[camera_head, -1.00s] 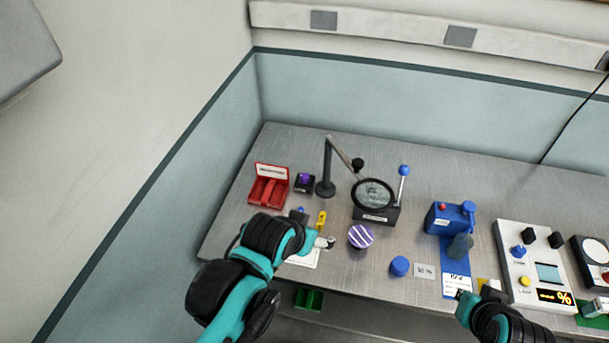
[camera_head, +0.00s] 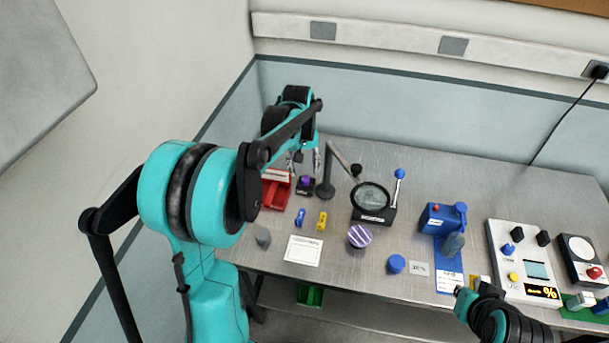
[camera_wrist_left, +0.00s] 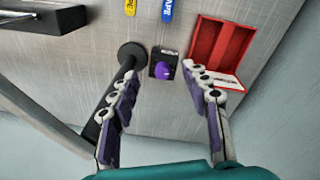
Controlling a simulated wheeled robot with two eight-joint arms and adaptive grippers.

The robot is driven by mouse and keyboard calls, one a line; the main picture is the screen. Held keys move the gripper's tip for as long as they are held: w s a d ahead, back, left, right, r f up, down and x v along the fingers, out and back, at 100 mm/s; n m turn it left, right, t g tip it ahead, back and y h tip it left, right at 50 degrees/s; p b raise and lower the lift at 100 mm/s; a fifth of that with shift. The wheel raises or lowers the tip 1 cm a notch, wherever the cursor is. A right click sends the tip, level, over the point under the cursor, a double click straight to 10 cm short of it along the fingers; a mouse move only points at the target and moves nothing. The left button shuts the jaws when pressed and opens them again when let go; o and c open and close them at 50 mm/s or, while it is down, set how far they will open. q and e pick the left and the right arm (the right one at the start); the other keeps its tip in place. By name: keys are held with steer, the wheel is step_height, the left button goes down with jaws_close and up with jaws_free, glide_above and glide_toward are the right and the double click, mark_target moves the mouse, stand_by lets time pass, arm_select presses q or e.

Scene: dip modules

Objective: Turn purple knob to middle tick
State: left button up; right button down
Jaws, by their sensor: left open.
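The purple knob (camera_head: 306,181) sits on a small dark box beside the red tray at the back left. In the left wrist view the knob (camera_wrist_left: 163,72) shows from above on its dark box (camera_wrist_left: 157,56), with a small pale label too small to read; I cannot make out the ticks. My left gripper (camera_head: 304,158) reaches over from the left, above and just behind the knob. In the wrist view its open fingers (camera_wrist_left: 159,74) appear on either side of the knob, with nothing held. My right gripper (camera_head: 466,296) is low at the front right, its jaws unclear.
The red tray (camera_head: 275,192) is close to the left of the knob. A black stand (camera_head: 326,184) with a magnifier (camera_head: 371,196) is close to its right. Blue and yellow pieces (camera_head: 322,221) lie in front. A white card (camera_head: 303,250) lies nearer the table edge.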

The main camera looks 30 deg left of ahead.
arm_select(q)
steer(key=shift+w+a+f+n+g, duration=0.25)
steer(key=shift+w+a+f, duration=0.25)
steer(key=shift+f, duration=0.15)
steer(key=shift+w+a+f+n+g, duration=0.15)
steer(key=shift+w+a+f+n, duration=0.1)
steer(key=shift+w+a+f, duration=0.35)
arm_select(e)
steer(key=shift+s+r, duration=0.25)
steer(key=shift+r, duration=0.1)
arm_select(q)
steer(key=shift+s+f, duration=0.1)
arm_select(e)
steer(key=shift+w, duration=0.1)
